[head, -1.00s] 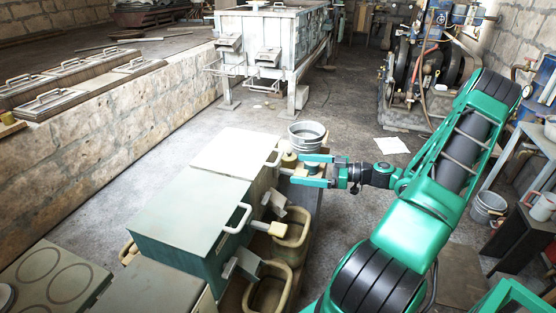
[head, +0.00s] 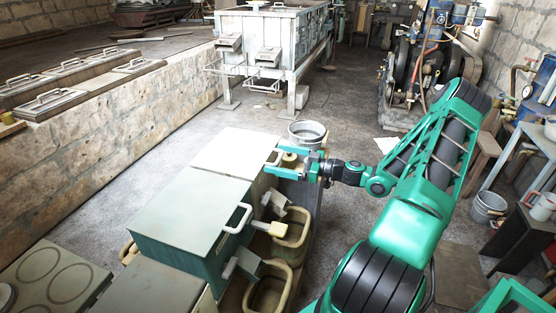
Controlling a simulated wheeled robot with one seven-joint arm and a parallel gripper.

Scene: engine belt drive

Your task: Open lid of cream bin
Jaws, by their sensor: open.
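The cream bin (head: 262,186) stands in the middle of the head view, behind a green bin. Its flat cream lid (head: 234,153) lies level on top and looks closed. A handle (head: 275,157) sits at the lid's right edge. My gripper (head: 277,161) reaches in from the right with its two green fingers apart, one on the far side and one on the near side of the handle. The fingers look empty. I cannot tell whether they touch the handle.
Tan scoop-like basins (head: 292,228) are on the bins' right side. A metal bucket (head: 307,132) is just behind my gripper. A stone wall (head: 110,150) runs along the left, with open floor between.

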